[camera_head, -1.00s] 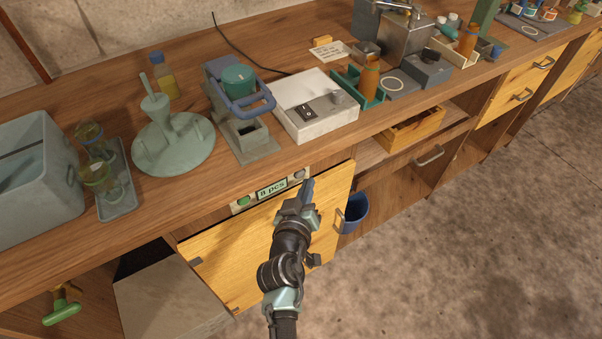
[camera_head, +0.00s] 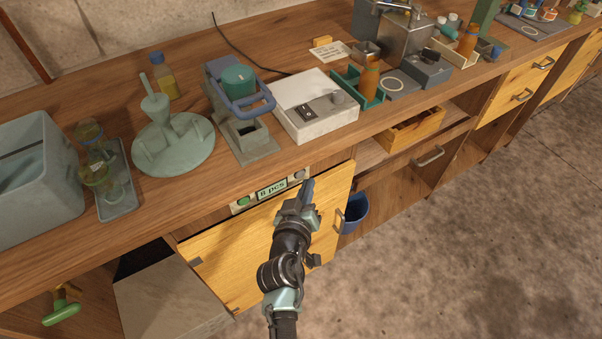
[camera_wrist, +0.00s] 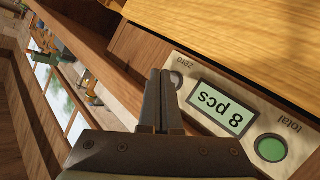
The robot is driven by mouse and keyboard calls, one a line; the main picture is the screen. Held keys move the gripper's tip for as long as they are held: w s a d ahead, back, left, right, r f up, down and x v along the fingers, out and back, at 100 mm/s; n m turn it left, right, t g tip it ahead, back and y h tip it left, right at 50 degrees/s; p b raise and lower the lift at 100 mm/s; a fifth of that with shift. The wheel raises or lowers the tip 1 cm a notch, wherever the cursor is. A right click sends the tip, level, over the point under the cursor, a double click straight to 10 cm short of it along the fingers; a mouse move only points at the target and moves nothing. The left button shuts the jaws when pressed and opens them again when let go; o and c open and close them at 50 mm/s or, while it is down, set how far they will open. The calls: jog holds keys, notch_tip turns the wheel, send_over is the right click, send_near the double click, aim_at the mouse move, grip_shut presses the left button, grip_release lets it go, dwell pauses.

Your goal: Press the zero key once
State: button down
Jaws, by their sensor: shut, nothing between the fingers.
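The counter panel (camera_head: 271,190) is set in the front of the bench under the worktop. Its display (camera_wrist: 221,106) reads "8 pcs". The grey zero key (camera_wrist: 177,80) is at one end, with the word "zero" printed beside it; it also shows in the head view (camera_head: 300,174). The green total key (camera_wrist: 270,149) is at the other end. My gripper (camera_head: 308,182) is shut and empty, with its fingertips (camera_wrist: 160,73) right by the zero key and partly overlapping it in the wrist view. I cannot tell whether they touch it.
A yellow wooden door (camera_head: 270,244) with a handle is just below the panel. The worktop edge runs above it. A white scale-like box (camera_head: 313,105) and a press with a blue handle (camera_head: 240,110) stand on the worktop. A blue bin (camera_head: 354,212) is to the right.

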jog(key=shift+w+a, duration=0.1)
dwell(0.5)
jog(key=shift+w+a+b, duration=0.15)
jog(key=shift+w+b, duration=0.1)
jog(key=shift+b, duration=0.15)
jog(key=shift+w+a+b, duration=0.25)
jog(key=shift+w+b, duration=0.05)
dwell(0.7)
jog(key=shift+s+d+p, duration=0.35)
jog(key=shift+s+d, duration=0.1)
jog(key=shift+s, duration=0.2)
jog(key=shift+s+d+p, duration=0.7)
jog(key=shift+s+d, duration=0.05)
jog(key=shift+s, duration=0.3)
jog(key=shift+s+d+p, duration=0.7)
jog(key=shift+s+d, duration=0.05)
jog(key=shift+s, duration=0.25)
